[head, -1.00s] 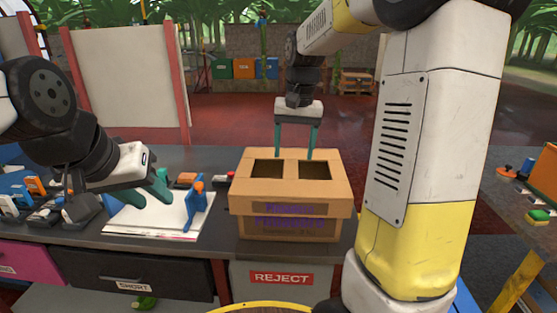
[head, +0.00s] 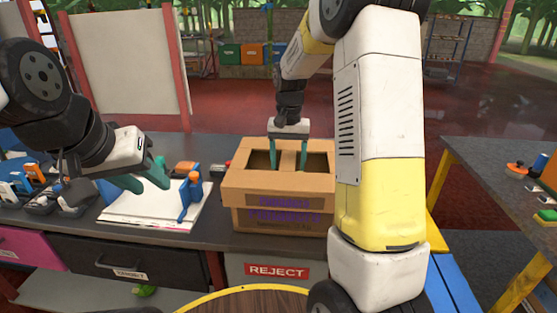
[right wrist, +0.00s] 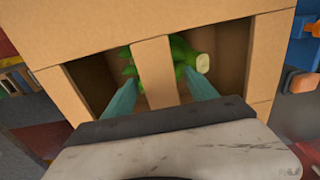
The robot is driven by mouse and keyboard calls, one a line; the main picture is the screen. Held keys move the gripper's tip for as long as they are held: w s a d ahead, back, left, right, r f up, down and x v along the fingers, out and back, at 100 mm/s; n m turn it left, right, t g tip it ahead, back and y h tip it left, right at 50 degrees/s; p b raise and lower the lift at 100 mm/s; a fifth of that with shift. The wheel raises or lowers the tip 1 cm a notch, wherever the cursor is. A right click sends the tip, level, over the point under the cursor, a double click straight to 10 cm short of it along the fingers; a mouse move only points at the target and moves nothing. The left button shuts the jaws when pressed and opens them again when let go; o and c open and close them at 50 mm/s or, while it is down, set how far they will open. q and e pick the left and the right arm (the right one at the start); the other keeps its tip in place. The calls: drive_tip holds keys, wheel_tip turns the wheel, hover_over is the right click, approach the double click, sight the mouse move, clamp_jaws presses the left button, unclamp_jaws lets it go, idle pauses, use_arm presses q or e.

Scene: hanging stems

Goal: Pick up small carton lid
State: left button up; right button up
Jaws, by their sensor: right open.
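The small carton lid (head: 262,182) is brown cardboard with two openings and a strip between them. It sits on the carton (head: 243,220) on the bench. My right gripper (head: 289,172) points down with its fingers apart, one on each side of the strip. In the right wrist view the lid's strip (right wrist: 155,75) runs between the fingers (right wrist: 163,88), with a gap to each. The fingertips reach into the openings. My left gripper (head: 154,187) is to the left, fingers apart and empty, over white papers.
A green stem (right wrist: 182,58) with a pale cut end lies inside the carton. White papers (head: 150,212) and a blue-orange tool (head: 190,196) lie left of the carton. A bin marked REJECT (head: 275,271) stands below the bench edge. Another table (head: 485,160) is at the right.

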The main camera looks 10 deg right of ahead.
clamp_jaws()
drive_tip(key=shift+r, duration=0.1)
idle(0.3)
